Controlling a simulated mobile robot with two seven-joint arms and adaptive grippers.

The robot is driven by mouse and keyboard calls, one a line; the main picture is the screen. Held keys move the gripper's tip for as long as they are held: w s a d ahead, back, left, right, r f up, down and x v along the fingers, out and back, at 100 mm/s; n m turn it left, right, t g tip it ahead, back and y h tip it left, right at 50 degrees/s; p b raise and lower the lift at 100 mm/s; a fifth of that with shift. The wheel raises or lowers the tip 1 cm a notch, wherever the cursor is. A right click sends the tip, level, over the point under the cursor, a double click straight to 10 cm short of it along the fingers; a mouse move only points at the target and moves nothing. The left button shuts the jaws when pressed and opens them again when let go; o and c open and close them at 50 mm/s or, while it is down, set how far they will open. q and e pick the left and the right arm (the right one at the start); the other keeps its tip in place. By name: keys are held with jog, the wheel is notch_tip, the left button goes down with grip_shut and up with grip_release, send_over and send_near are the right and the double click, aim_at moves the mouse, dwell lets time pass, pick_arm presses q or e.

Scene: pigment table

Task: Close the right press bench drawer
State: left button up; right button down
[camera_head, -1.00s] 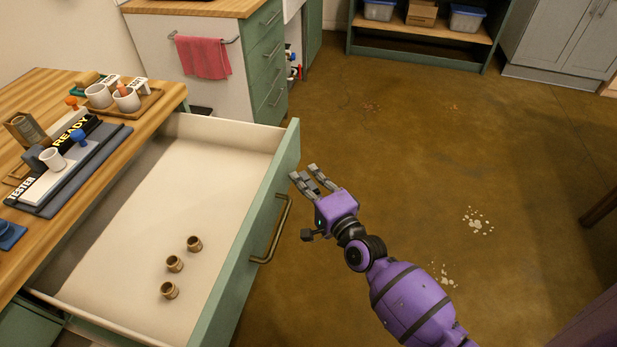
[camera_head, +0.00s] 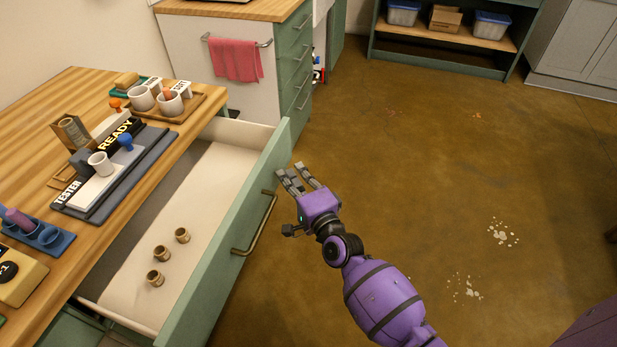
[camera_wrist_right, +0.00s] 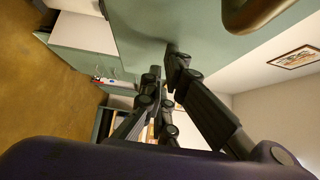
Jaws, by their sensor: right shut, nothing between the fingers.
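The right press bench drawer (camera_head: 205,290) has a green front and a pale inside, and stands partly open from the wooden bench. Its brass bar handle (camera_head: 262,228) is on the front and also shows at the top of the right wrist view (camera_wrist_right: 250,12). Three small brass-coloured cups (camera_head: 162,252) stand inside the drawer. My right gripper (camera_head: 293,173) is shut and empty, at the outer face of the drawer front, near the handle's far end. In the right wrist view a fingertip appears to touch the green face. My left gripper is out of view.
The bench top (camera_head: 60,100) holds a tester board (camera_head: 105,190), a tray with cups (camera_head: 190,112) and a blue holder (camera_head: 45,238). A cabinet with a pink towel (camera_head: 235,60) stands behind. The floor to the right is clear.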

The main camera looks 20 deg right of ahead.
aim_at(225, 171)
jog(key=w+a+b, duration=0.1)
jog(key=w+a, duration=0.2)
jog(key=a, duration=0.2)
jog(key=w+a+b, duration=0.1)
jog(key=w+a, duration=0.3)
jog(key=a, duration=0.1)
jog(key=w+a+b, duration=0.1)
jog(key=w+a, duration=0.2)
jog(key=a, duration=0.3)
jog(key=shift+w, duration=0.35)
jog(key=shift+w+a, duration=0.35)
jog(key=shift+a, duration=0.05)
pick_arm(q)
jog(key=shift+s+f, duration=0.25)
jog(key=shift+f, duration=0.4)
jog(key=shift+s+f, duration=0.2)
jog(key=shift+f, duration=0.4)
pick_arm(e)
jog(key=shift+a, duration=0.1)
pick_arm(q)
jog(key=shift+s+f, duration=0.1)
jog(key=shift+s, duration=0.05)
pick_arm(e)
jog(key=shift+r, duration=0.1)
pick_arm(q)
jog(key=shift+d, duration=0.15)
